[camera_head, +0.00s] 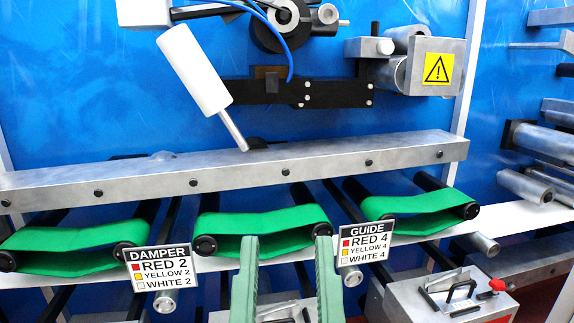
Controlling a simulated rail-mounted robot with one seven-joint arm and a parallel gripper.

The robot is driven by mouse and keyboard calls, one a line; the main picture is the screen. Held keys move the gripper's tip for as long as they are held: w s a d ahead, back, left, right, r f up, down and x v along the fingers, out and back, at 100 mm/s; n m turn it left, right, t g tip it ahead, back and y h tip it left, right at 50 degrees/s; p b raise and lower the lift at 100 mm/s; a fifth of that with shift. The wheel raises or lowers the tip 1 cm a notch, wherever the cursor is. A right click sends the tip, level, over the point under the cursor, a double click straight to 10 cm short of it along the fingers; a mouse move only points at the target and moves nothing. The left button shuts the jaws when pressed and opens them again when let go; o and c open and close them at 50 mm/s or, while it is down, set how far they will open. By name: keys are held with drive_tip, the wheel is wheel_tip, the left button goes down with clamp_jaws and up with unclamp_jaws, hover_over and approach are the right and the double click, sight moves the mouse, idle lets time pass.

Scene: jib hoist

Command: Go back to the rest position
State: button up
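My gripper (285,240) shows at the bottom centre, its two green ribbed fingers pointing up. The fingers stand apart with a clear gap, and nothing is held between them. The fingertips overlap the lower edge of the middle green sling (262,222) in the picture; whether they touch it I cannot tell. The rest of my gripper is below the frame. No marker for a rest position shows.
Green slings also hang on black pegs at left (70,243) and right (415,203). A long metal beam (235,172) runs above them. Signs read DAMPER (160,269) and GUIDE (365,245). A white cylinder (195,70) hangs at upper left; a metal box (440,295) stands lower right.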

wheel_tip(320, 180, up, 27)
drive_tip(key=p, duration=2.4)
drive_tip(key=shift+a, duration=0.15)
